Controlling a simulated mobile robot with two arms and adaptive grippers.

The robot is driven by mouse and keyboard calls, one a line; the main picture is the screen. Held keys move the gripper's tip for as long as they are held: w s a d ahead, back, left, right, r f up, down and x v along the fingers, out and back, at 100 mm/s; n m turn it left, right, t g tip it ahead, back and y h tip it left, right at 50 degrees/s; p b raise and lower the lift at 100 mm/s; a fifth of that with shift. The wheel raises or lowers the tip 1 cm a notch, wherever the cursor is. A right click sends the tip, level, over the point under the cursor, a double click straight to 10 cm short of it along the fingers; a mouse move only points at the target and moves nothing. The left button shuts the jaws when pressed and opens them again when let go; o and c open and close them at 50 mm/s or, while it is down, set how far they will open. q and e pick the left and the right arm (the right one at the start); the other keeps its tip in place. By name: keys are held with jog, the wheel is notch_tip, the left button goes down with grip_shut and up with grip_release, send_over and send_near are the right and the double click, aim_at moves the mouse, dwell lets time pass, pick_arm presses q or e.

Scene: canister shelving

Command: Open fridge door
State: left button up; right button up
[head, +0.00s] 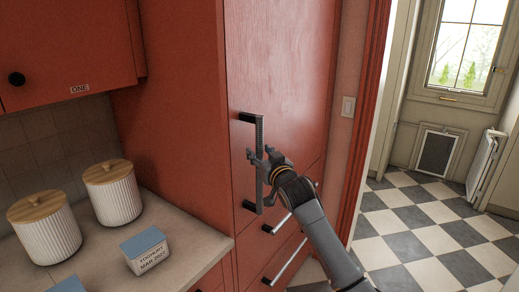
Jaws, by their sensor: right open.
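The fridge door (285,80) is a tall red panel in the middle of the head view and looks closed. Its dark vertical handle (259,135) stands near the door's left edge. My right gripper (256,160) is at the handle's middle, with its fingers open close around or beside the bar. I cannot tell whether the fingers touch it. My right arm comes in from the bottom right and covers part of the drawers below. My left gripper is not in view.
Drawers with bar handles (285,262) sit below the door. A doorway with a checkered floor (425,240) opens at the right.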

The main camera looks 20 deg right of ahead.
jog(key=shift+w, duration=0.5)
grip_shut()
jog(key=shift+f, duration=0.15)
